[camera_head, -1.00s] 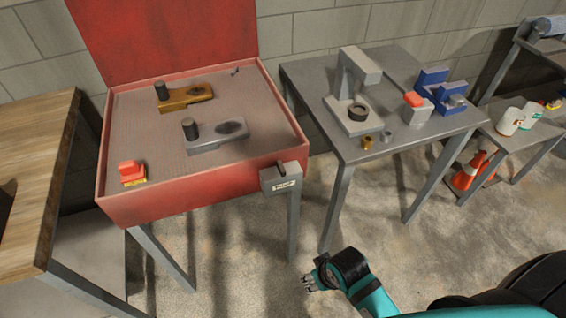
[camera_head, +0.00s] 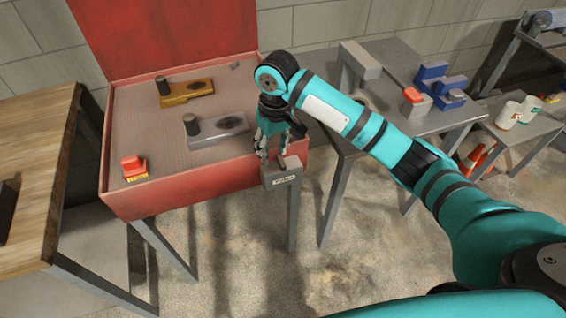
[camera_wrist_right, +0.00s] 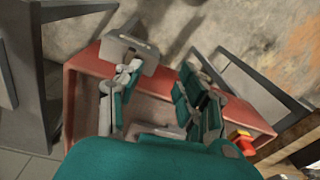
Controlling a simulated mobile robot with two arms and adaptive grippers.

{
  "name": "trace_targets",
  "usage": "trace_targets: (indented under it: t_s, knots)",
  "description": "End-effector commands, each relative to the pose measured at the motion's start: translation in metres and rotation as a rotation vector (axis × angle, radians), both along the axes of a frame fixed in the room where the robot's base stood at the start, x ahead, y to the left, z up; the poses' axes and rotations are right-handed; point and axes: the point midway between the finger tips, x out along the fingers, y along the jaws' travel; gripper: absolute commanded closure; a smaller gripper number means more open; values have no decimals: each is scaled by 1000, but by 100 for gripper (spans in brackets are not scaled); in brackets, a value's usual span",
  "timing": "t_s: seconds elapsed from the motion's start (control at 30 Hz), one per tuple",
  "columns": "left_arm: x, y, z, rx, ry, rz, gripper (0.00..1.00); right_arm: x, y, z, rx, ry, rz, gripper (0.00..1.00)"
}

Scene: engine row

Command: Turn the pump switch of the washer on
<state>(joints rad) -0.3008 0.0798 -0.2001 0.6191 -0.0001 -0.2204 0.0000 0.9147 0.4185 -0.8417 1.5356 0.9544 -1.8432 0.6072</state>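The washer (camera_head: 190,188) is a red open basin with its lid raised. The grey pump switch box (camera_head: 283,178), with a white label, sits on its front right corner. My right gripper (camera_head: 272,150) hangs fingers-down over the washer's front rim, directly behind the box. In the right wrist view the fingers (camera_wrist_right: 160,78) are spread with nothing between them. The box (camera_wrist_right: 128,54) lies just beyond the tip of the left-hand finger there; I cannot tell whether they touch. The switch lever is hard to make out beside the fingers. My left gripper is not in view.
In the washer lie a gold part (camera_head: 186,92), a grey part (camera_head: 215,128) and a red-topped block (camera_head: 134,168). A grey table (camera_head: 425,122) with parts stands to the right, partly behind my right arm. A wooden bench (camera_head: 35,170) stands at the left.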

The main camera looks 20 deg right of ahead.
Motion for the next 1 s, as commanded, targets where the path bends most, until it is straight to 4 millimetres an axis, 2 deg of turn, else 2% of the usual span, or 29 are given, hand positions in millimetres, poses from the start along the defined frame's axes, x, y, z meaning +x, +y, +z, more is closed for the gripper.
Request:
trace_targets:
  t_s: [0.03,0.1,0.2,0.27,0.37,0.57,1.0]
  knots:
    - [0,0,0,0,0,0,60,14,-12,19,-25,2,-41,62]
    - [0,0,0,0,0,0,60,24,-24,37,-42,12,-88,62]
    - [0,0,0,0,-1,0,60,32,-34,53,-55,23,-132,62]
    - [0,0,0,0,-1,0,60,35,-37,58,-59,25,-147,62]
    - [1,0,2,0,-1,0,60,35,-38,54,-61,30,-154,62]
    - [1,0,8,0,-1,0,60,34,-38,23,-61,32,-152,62]
    - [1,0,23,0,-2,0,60,34,-37,-72,-61,30,-151,62]
